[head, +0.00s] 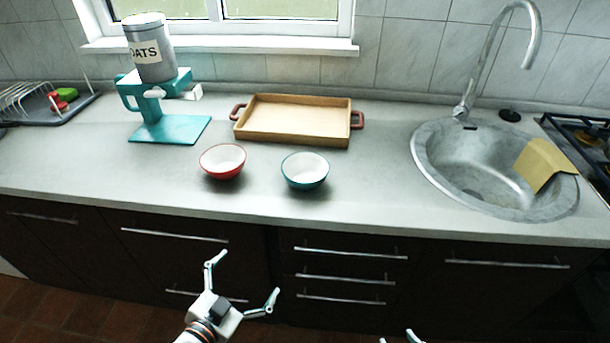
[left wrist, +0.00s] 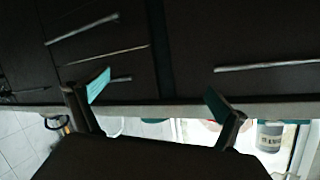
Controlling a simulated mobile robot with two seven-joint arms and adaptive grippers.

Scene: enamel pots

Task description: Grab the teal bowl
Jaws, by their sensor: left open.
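The teal bowl (head: 305,171) stands upright on the grey counter near its front edge, teal outside and white inside, and looks empty. My left gripper (head: 243,279) is open and empty in front of the drawers, lower than the counter and left of the bowl, well apart from it. In the left wrist view its two teal-padded fingers (left wrist: 160,96) are spread wide before the dark cabinet fronts. Bowl rims show only partly past the counter edge there. Of my right gripper (head: 398,339), only the fingertips show at the bottom edge of the head view.
A red bowl (head: 223,161) stands just left of the teal bowl. A wooden tray (head: 292,139) with reddish handles lies behind both. A teal stand (head: 168,129) bears an oats tin (head: 150,50). A sink (head: 440,150) is at right. Counter between teal bowl and sink is clear.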

